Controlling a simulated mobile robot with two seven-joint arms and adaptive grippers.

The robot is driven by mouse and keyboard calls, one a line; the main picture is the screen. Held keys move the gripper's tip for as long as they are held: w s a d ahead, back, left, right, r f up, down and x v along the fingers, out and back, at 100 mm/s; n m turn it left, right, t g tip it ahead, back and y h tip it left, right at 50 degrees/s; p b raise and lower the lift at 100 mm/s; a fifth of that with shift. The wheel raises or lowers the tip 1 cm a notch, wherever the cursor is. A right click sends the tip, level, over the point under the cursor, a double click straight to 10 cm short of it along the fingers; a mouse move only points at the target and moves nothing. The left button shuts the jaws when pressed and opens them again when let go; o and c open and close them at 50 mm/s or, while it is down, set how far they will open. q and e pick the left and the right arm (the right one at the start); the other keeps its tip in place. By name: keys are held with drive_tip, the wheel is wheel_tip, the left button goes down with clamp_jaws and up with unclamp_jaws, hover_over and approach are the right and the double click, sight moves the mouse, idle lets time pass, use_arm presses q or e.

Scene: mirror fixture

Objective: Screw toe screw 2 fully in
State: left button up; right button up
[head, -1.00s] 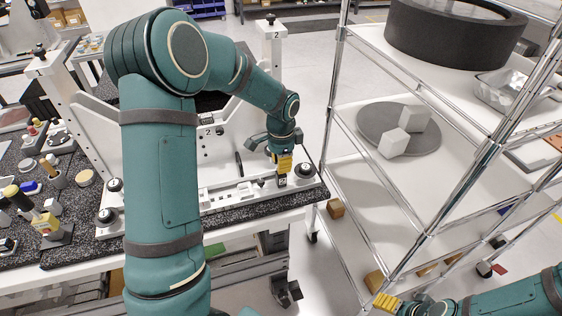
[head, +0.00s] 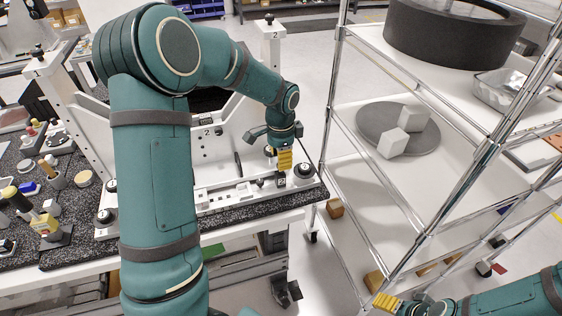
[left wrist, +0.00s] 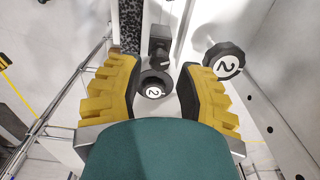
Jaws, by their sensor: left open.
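Black knobs with white faces marked 2 show in the left wrist view. One knob (left wrist: 152,88) lies between and beyond my left fingertips, apart from both; the other knob (left wrist: 224,64) is to the right, outside the right finger. In the head view a black knob (head: 304,171) stands on the fixture just right of my left gripper (head: 285,160). I cannot tell for sure which knob is toe screw 2, nor how far it is screwed in. My left gripper (left wrist: 158,92) is open, empty and points down. My right gripper (head: 387,302) is at the bottom edge, away from the fixture.
The white mirror fixture (head: 228,165) stands on a speckled black table top (head: 235,211). Its post 2 (head: 271,55) rises behind my left gripper. A wire rack (head: 375,170) stands close on the right. Knobs and small parts (head: 52,180) crowd the left side.

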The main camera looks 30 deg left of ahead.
use_arm(q)
wheel_tip(320, 180, up, 10)
idle(0.3)
idle(0.4)
drive_tip(key=s+d+f+n+h+b, duration=0.1)
drive_tip(key=d+f+n, duration=0.1)
drive_tip(key=d+f, duration=0.6)
drive_tip(key=s+d+f+n+h+b, duration=0.15)
drive_tip(key=d+f, duration=0.25)
drive_tip(key=f, duration=0.8)
drive_tip(key=s+d+f+n+t+b, duration=0.1)
drive_tip(key=s+d+f+n, duration=0.2)
drive_tip(key=s+f, duration=0.4)
drive_tip(key=s+d+f+n+t+h+b, duration=0.1)
drive_tip(key=s+d+f+n+b, duration=0.1)
drive_tip(key=s+d+f, duration=0.4)
wheel_tip(320, 180, down, 2)
drive_tip(key=shift+s+d+f+n, duration=0.15)
drive_tip(key=shift+s+f+n, duration=0.2)
drive_tip(key=shift+n, duration=0.4)
drive_tip(key=shift+r, duration=0.1)
